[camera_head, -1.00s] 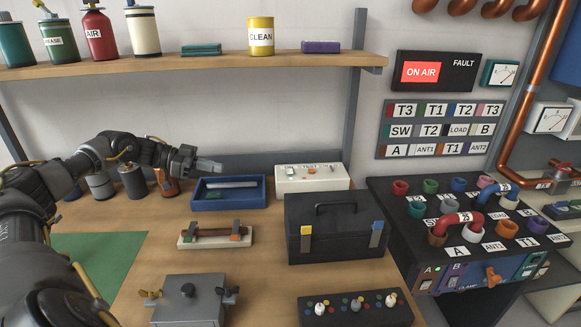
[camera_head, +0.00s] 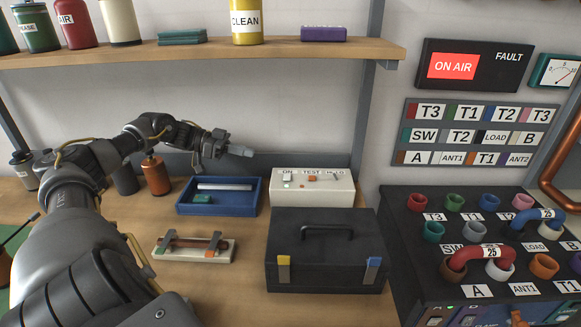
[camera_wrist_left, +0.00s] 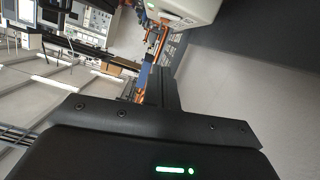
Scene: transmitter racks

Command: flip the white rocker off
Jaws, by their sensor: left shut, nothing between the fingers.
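The white test box (camera_head: 312,197) stands at the back of the bench with labels along its top. My left gripper (camera_head: 247,152) is shut and empty. It is in the air above and left of the box, apart from it, pointing right. In the left wrist view the shut fingers (camera_wrist_left: 160,88) show in the middle, with part of a pale box (camera_wrist_left: 188,10) beyond them at the top.
A blue tray (camera_head: 180,209) lies left of the test box. A black toolbox (camera_head: 325,265) stands in front of it. The wooden shelf (camera_head: 190,53) hangs above, with cans and bottles on it. A patch panel (camera_head: 400,215) stands at the right.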

